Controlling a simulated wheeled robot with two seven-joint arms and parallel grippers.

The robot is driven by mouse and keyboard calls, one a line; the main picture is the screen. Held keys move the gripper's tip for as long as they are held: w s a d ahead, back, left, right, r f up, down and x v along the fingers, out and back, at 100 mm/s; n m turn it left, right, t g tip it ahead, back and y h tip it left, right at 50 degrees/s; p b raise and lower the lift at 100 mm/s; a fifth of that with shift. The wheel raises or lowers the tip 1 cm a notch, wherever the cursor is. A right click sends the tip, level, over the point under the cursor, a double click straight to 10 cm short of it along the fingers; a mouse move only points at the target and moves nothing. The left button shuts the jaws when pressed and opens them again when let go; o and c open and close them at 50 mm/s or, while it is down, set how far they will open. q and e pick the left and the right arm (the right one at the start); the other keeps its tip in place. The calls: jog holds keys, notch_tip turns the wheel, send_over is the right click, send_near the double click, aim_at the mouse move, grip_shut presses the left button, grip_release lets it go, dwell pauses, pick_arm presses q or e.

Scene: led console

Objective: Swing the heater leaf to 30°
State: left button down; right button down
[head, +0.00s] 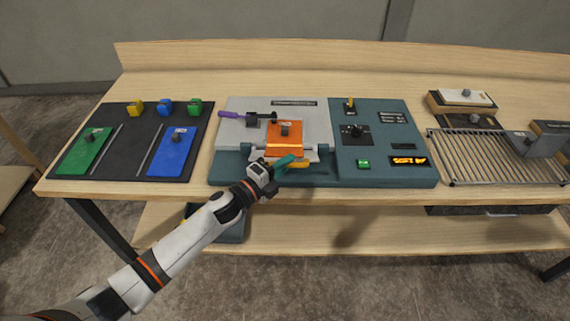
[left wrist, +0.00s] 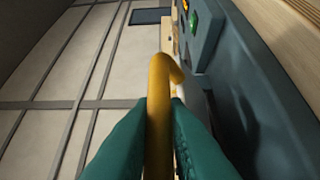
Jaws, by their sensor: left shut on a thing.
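The console (head: 384,174) is dark teal, with a pale grey plate (head: 240,133) on its left half. An orange block (head: 284,140) with a glowing front strip sits on the plate's front part. Grey hinge-like brackets (head: 322,151) stand at the front edge beside it. My left gripper (head: 290,161) has teal fingers shut on a yellow handle (head: 300,163) in front of the orange block. In the left wrist view the yellow handle (left wrist: 159,105) runs between both fingers and its hooked end shows beyond them. The heater leaf's angle cannot be read. My right gripper is not in view.
A purple-handled lever (head: 230,114) lies at the plate's back left. The console's right half carries a yellow switch (head: 350,104), a green button (head: 363,164) and an orange-lit display (head: 409,161). A dark mat (head: 121,147) with green and blue plates is left; a wire rack (head: 490,158) is right.

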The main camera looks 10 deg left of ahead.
pick_arm(q)
jog(key=shift+r, duration=0.1)
jog(key=c, duration=1.7)
grip_release()
jog(key=b+v, duration=0.3)
jog(key=v, duration=0.9)
